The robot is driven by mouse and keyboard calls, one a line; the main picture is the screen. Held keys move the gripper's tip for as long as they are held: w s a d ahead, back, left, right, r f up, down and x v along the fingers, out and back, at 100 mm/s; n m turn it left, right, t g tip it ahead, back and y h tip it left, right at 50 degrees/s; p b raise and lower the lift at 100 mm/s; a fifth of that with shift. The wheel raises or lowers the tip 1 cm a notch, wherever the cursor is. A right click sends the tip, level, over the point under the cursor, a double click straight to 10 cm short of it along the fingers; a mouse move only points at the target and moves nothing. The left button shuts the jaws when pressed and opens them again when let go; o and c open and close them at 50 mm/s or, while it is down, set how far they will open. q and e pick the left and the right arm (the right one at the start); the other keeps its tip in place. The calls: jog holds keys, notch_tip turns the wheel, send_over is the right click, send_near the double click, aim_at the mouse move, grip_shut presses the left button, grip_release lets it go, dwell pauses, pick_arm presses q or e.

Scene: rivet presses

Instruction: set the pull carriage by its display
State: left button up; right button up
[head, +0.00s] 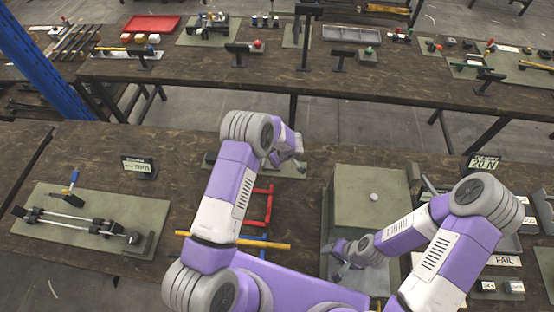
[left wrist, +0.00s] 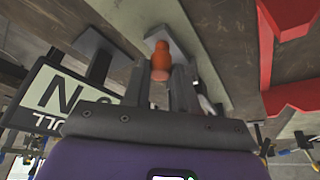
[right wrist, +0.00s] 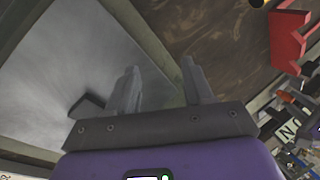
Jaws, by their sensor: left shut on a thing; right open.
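My left gripper (head: 292,152) reaches over a small green plate (head: 290,170) in the middle of the table; the arm hides most of what stands there. In the left wrist view its fingers (left wrist: 168,85) are shut on an orange-red knob (left wrist: 161,58) in front of a grey plate or block. A display (left wrist: 62,98) showing an "N" and "PULL" stands close by at the left, its number cut off by the gripper. The carriage itself cannot be told apart clearly. My right gripper (head: 345,252) is open and empty beside the large green box; its fingers show apart in the right wrist view (right wrist: 160,85).
A display reading "20.N" (head: 484,163) stands at the right, near a "FAIL" card and trays. Red brackets (head: 262,205) and a yellow bar lie near my left arm. A linkage rig (head: 75,222) sits left.

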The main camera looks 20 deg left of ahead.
pick_arm(q)
grip_shut()
jog(key=shift+p, duration=0.4)
pick_arm(e)
jog(key=shift+r, duration=0.4)
pick_arm(q)
jog(key=shift+a, duration=0.1)
jog(key=o, duration=0.9)
grip_release()
jog(key=shift+o, duration=0.2)
jog(key=shift+r, duration=0.1)
pick_arm(e)
jog(key=shift+f, duration=0.1)
pick_arm(q)
jog(key=v, duration=0.7)
jog(key=shift+r, duration=0.2)
